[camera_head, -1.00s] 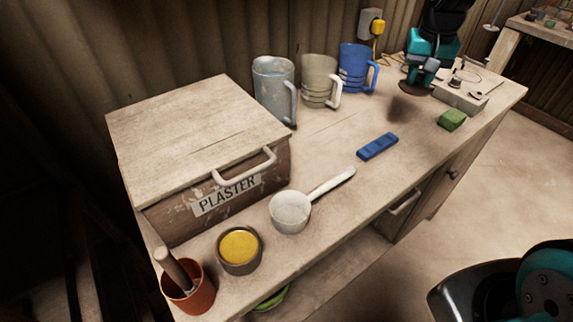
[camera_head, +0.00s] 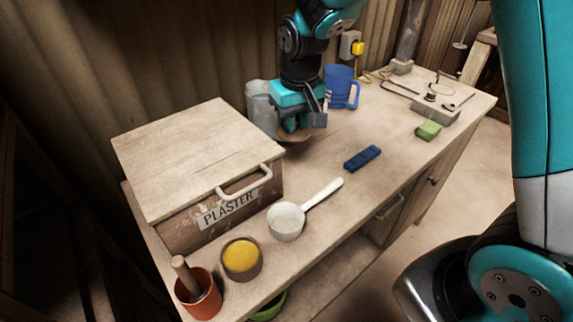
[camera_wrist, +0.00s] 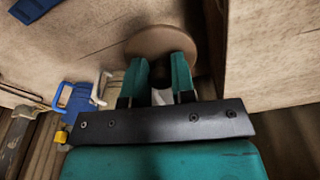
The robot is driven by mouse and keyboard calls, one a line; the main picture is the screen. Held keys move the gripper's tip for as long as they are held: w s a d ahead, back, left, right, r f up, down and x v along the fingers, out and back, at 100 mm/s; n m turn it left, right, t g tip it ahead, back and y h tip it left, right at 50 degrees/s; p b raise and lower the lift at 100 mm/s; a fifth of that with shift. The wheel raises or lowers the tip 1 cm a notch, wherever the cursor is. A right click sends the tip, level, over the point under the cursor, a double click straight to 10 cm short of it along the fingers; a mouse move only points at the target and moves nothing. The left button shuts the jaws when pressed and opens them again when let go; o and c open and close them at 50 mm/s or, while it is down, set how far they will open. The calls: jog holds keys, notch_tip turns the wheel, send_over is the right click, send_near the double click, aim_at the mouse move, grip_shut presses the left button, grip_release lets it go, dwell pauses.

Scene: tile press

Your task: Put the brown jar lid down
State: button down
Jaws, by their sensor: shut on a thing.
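The brown jar lid (camera_head: 293,138) is at my gripper (camera_head: 297,123), low over the back of the bench, right of the plaster box. In the wrist view the round lid (camera_wrist: 150,38) lies across the tips of my gripper's teal fingers (camera_wrist: 157,70), which are shut on it. Whether its underside touches the bench cannot be told.
The plaster box (camera_head: 195,165) stands close on the left. The bench between is clear.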

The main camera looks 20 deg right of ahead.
aim_at(293, 173)
notch_tip(293, 173, down, 12)
jog(key=shift+f+p, duration=0.15)
jog(key=shift+p, duration=0.15)
jog(key=shift+f, duration=0.15)
jog(key=c, duration=1)
grip_release()
jog(key=shift+o, duration=0.2)
